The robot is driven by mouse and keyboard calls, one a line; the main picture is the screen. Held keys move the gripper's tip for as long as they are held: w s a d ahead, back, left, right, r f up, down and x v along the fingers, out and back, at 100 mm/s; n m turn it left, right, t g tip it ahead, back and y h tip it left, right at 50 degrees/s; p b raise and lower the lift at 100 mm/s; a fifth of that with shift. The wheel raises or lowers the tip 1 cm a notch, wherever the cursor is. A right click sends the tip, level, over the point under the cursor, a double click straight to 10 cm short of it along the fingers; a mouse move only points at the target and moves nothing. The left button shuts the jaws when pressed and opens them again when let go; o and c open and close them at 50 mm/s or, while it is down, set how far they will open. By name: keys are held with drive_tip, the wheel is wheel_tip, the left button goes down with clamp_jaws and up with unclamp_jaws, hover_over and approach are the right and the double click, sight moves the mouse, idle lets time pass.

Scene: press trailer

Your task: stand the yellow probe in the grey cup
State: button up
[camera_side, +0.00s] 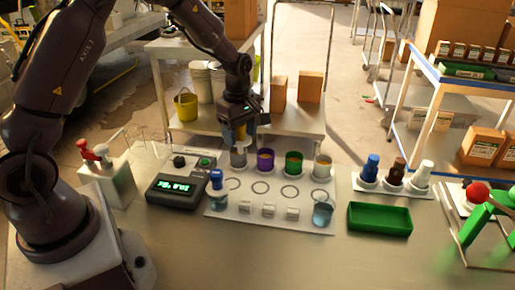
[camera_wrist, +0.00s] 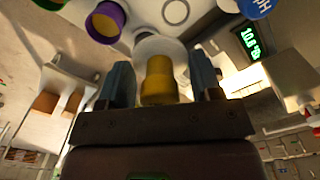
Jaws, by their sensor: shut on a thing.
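The yellow probe (camera_side: 240,133) is between the fingers of my gripper (camera_side: 239,126), which is shut on it. In the wrist view the yellow probe (camera_wrist: 158,82) shows between the two blue-grey fingers of my gripper (camera_wrist: 160,84). The grey cup (camera_side: 238,159) stands at the left end of a row of cups, directly below the gripper. In the wrist view the cup (camera_wrist: 160,45) lies just beyond the probe and is partly hidden by it. The probe looks roughly upright over the cup. I cannot tell whether its lower end is inside the rim.
A purple cup (camera_side: 265,161) is close on the right, then a green cup (camera_side: 293,164) and an orange-rimmed cup (camera_side: 323,167). A blue-capped probe (camera_side: 217,180) and a meter (camera_side: 180,187) stand front left. A beaker (camera_side: 323,213) and a green tray (camera_side: 380,218) are front right.

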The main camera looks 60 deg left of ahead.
drive_tip(key=w+a, duration=0.3)
drive_tip(key=a, duration=0.3)
drive_tip(key=shift+s+a+f, duration=0.1)
drive_tip(key=shift+f, duration=1.5)
drive_tip(key=shift+s+a+f, duration=0.1)
drive_tip(key=shift+f, duration=1.5)
drive_tip(key=shift+f, duration=0.65)
drive_tip(key=o, duration=0.7)
drive_tip(key=shift+o, duration=0.2)
wheel_tip(320, 180, up, 11)
